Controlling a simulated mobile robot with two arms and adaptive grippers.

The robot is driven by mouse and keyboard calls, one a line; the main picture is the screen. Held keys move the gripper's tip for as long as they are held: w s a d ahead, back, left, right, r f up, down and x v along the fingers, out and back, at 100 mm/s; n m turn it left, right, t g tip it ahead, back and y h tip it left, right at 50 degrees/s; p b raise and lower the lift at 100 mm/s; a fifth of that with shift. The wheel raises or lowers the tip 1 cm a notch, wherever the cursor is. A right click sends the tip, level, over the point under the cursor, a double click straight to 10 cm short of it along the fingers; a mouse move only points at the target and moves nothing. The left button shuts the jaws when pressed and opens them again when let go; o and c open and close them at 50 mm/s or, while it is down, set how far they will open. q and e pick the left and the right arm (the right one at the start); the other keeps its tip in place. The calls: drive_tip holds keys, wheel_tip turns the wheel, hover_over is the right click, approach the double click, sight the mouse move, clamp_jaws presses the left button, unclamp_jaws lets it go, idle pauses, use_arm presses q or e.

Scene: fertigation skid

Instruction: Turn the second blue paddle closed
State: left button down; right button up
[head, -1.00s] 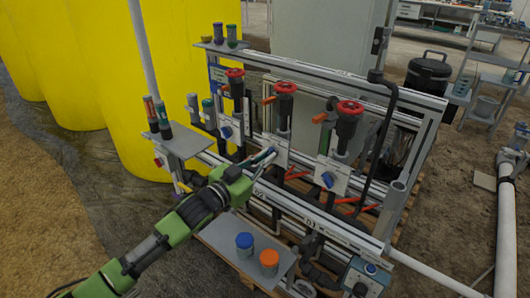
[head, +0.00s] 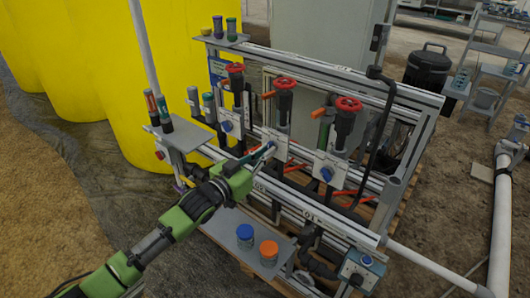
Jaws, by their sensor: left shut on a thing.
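The skid carries a row of three blue paddles on pale plates, each below a red handwheel. The second blue paddle (head: 271,144) is the middle one, mostly hidden by the fingers of my left gripper (head: 262,152). That gripper reaches in from the lower left and is shut on the paddle. The paddle's exact angle is too small and covered to tell. The first blue paddle (head: 226,126) is to the left and the third blue paddle (head: 326,173) to the right, both clear of the gripper. My right gripper is not in view.
Red handwheels (head: 285,84) and orange levers (head: 319,112) stand above the paddles. A lower shelf (head: 225,225) holds a blue-lidded jar (head: 245,236) and an orange-lidded jar (head: 268,252) below my arm. A side shelf (head: 184,138) with bottles is left of the gripper.

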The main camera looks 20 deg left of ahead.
use_arm(q)
drive_tip(key=c, duration=2.2)
unclamp_jaws()
drive_tip(key=shift+o, duration=0.2)
drive_tip(key=v, duration=1.2)
